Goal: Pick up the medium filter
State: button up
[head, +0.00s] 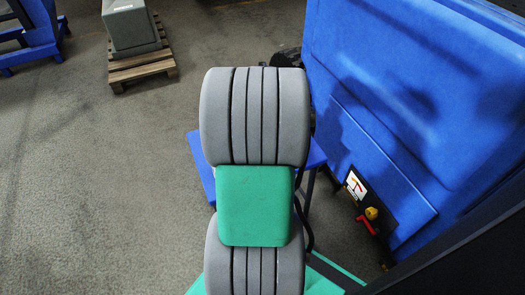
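I cannot make out a medium filter for certain in the head view. The most prominent thing is a pair of thick grey rounded drums with dark grooves, an upper one (255,115) and a lower one (254,265). A green block (254,205) with rounded corners sits between them. The lower drum is cut off by the bottom edge. I cannot tell whether any of these is the filter. My gripper is not in view.
A blue surface (201,165) shows partly behind the drums. A large blue housing (410,80) with a gauge panel (365,195) fills the right. A grey block (133,28) stands on a wooden pallet (143,66) at the upper left. The concrete floor at left is clear.

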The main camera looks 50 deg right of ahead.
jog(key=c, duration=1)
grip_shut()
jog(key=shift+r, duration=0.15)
